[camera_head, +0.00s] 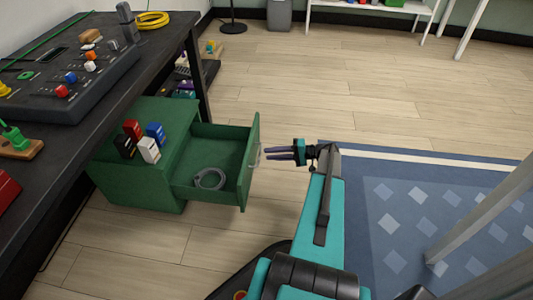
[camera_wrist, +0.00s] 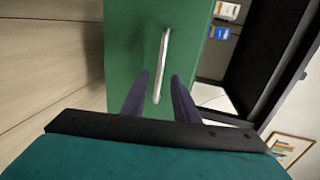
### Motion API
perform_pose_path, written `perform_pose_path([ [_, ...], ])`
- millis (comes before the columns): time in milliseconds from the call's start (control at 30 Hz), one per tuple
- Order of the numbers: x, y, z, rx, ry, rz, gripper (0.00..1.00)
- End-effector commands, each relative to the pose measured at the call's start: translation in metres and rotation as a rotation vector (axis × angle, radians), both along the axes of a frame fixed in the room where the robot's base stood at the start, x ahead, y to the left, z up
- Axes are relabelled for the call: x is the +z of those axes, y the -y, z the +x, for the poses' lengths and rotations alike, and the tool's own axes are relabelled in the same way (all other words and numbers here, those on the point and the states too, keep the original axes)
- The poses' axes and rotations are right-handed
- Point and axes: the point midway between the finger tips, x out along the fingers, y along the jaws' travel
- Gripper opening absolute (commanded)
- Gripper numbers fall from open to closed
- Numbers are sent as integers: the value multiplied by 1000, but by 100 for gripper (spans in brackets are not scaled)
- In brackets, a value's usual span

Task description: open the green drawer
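The green drawer (camera_head: 248,165) stands well pulled out of the green cabinet (camera_head: 135,185) under the edge of the dark bench. A grey ring (camera_head: 210,179) lies inside it. The drawer's pale bar handle (camera_head: 257,156) is on its front face; in the wrist view the handle (camera_wrist: 162,65) stands out from the green front (camera_wrist: 130,40). My gripper (camera_head: 266,153) is just in front of the handle. In the wrist view its two dark fingers (camera_wrist: 160,75) are apart, one on each side of the handle, with gaps showing.
Red, black, blue and white small boxes (camera_head: 149,150) stand on the cabinet top. The dark bench (camera_head: 85,130) with a control panel (camera_head: 70,75) is at left. A blue rug (camera_head: 400,215) lies at right. Wooden floor (camera_head: 300,85) behind is clear.

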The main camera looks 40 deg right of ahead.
Motion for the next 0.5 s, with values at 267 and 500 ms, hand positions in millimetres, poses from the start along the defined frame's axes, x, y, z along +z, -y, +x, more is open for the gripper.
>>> perform_pose_path([
  [267,12,31,-34,-2,1,0,27],
  [500,18,54,-59,-3,0,0,27],
])
